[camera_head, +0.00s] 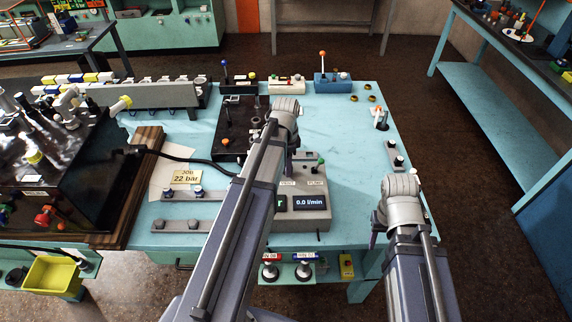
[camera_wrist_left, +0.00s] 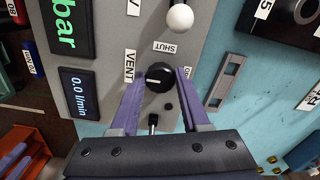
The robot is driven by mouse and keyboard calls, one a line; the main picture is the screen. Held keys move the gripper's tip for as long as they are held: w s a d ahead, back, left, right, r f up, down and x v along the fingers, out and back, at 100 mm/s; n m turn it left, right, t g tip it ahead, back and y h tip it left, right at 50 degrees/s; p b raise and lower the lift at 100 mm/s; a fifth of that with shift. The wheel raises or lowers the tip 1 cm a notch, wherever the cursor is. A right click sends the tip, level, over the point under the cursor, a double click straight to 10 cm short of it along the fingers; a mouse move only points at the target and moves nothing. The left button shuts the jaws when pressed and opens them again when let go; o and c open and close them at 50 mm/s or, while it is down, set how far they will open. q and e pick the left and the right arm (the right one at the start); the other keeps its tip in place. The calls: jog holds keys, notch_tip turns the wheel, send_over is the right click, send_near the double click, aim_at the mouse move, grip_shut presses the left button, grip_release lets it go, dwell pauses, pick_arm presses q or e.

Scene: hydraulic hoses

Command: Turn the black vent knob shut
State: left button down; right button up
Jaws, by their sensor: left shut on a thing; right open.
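The black vent knob (camera_wrist_left: 160,77) sits on a grey panel (camera_wrist_left: 105,20) in the left wrist view, between the VENT and SHUT labels. A short white mark shows on its face, on the side toward VENT. My left gripper (camera_wrist_left: 158,78) is shut on the knob, one purple finger on each side. In the head view my left arm's wrist (camera_head: 285,115) is above the control box (camera_head: 300,224), and the arm hides the knob. My right gripper (camera_head: 378,232) is open and empty at the table's right side, its fingers mostly hidden.
A white ball-ended lever (camera_wrist_left: 180,18) stands close by the knob. The box's display (camera_head: 310,202) reads 0.0 l/min. A 22 bar job card (camera_head: 186,177) and hose (camera_head: 175,155) lie to the left.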

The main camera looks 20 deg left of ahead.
pick_arm(q)
jog(key=shift+n, duration=0.3)
jog(key=n, duration=0.3)
jog(key=shift+n, duration=0.4)
jog(key=n, duration=0.4)
jog(key=shift+d, duration=0.15)
jog(key=n, duration=0.5)
jog(key=shift+d+n, duration=0.15)
jog(key=shift+n, duration=2.05)
jog(key=shift+c, duration=1.9)
grip_release()
